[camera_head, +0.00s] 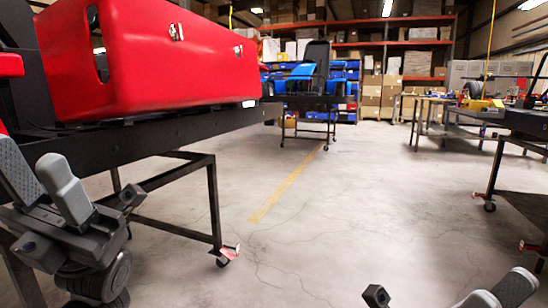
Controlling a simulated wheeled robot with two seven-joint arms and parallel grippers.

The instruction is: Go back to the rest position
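My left gripper (32,158) is at the lower left, in front of the dark stand frame. Its two grey fingers point up and stand apart with nothing between them. My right gripper (502,288) is at the bottom right edge, over the floor. Only the tips of its light grey fingers and a small dark block show; the rest is cut off, so I cannot tell how far apart the fingers are. I see nothing held in either gripper.
A red kart body (150,60) sits on a dark wheeled stand (185,130) close by at the left. Another wheeled stand (520,120) is at the right. A kart seat on a stand (308,100) and shelves with boxes (400,60) are behind. The middle floor (350,200) is clear.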

